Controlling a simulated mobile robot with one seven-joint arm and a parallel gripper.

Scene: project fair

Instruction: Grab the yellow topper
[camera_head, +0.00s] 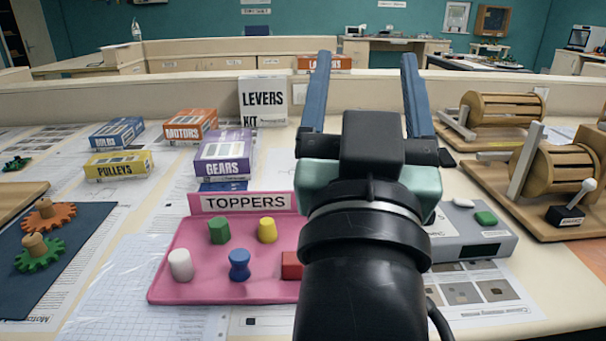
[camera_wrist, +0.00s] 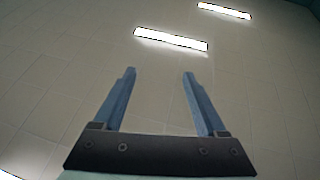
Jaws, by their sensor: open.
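The yellow topper (camera_head: 267,230) is a small tapered peg standing upright on the pink tray (camera_head: 180,284) marked TOPPERS. A green topper (camera_head: 219,230) stands to its left, a blue topper (camera_head: 239,265) and a white topper (camera_head: 180,265) stand in front, and a red block (camera_head: 291,265) is partly hidden behind my arm. My gripper (camera_head: 366,75) is raised to the right of the yellow topper, its two blue fingers apart and empty. In the wrist view, my gripper (camera_wrist: 158,75) points at the ceiling, with nothing between its fingers.
Behind the tray stand a purple GEARS box (camera_head: 223,158), a LEVERS KIT box (camera_head: 263,102), an orange MOTORS box (camera_head: 190,126) and a yellow PULLEYS box (camera_head: 118,165). A grey device (camera_head: 470,240) lies to the right. Wooden drum models (camera_head: 555,170) stand at far right. Gears (camera_head: 38,252) lie at left.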

